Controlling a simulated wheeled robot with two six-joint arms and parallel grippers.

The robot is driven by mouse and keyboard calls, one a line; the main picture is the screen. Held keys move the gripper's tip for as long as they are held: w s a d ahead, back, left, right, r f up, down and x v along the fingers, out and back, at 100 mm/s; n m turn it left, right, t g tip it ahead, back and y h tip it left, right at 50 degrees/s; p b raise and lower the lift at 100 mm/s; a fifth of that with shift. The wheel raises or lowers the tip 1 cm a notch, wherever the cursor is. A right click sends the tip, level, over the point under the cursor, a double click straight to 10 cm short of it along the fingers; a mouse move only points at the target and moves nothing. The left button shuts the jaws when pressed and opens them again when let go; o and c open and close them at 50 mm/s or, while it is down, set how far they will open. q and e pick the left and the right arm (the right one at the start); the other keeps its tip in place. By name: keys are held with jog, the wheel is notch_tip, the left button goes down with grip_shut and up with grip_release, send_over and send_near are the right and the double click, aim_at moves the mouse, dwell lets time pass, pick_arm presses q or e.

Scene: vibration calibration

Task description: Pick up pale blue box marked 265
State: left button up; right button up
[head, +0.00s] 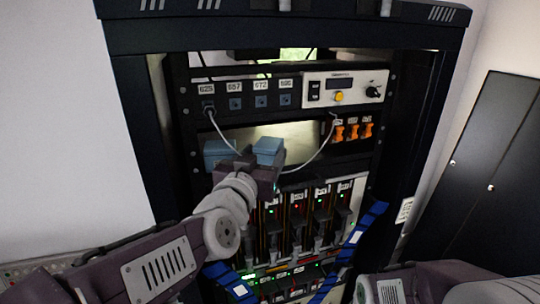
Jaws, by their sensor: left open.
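Two pale blue boxes sit side by side in the rack's open bay, a left one (218,152) and a right one (268,149). I cannot read a 265 mark on either. My left gripper (266,166) is open, directly in front of the right box and covering its lower part. Whether its fingers touch or surround the box I cannot tell. Part of my right arm shows at the bottom right, but its gripper is out of view.
Above the bay is a panel with labelled blue sockets (260,102) and a white control unit (345,90). A grey cable (318,158) hangs in front of the bay. Orange connectors (353,131) are at right. Below are several slotted modules (320,215) and blue straps (362,228).

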aim_at(268, 147)
pick_arm(q)
jog(key=shift+w+d+r+p, duration=0.2)
jog(key=shift+w+r+p, duration=0.05)
jog(key=shift+w+p, duration=0.5)
jog(key=w, duration=0.2)
jog(key=w+d+f, duration=0.1)
jog(key=shift+c, duration=0.3)
jog(key=shift+s, duration=0.1)
jog(key=c, duration=0.5)
jog(key=shift+s+a+r, duration=0.1)
jog(key=shift+s+r, duration=0.05)
jog(key=shift+s, duration=0.1)
jog(key=c, duration=0.5)
jog(key=shift+s+a+r, duration=0.1)
jog(key=shift+s+r, duration=0.05)
jog(key=shift+s, duration=0.15)
jog(key=shift+c, duration=1.3)
pick_arm(e)
jog(key=shift+s+a+r, duration=0.1)
jog(key=shift+s+r, duration=0.1)
jog(key=shift+r, duration=0.35)
jog(key=shift+s+a+r, duration=0.1)
jog(key=shift+s+r, duration=0.1)
jog(key=shift+r, duration=0.35)
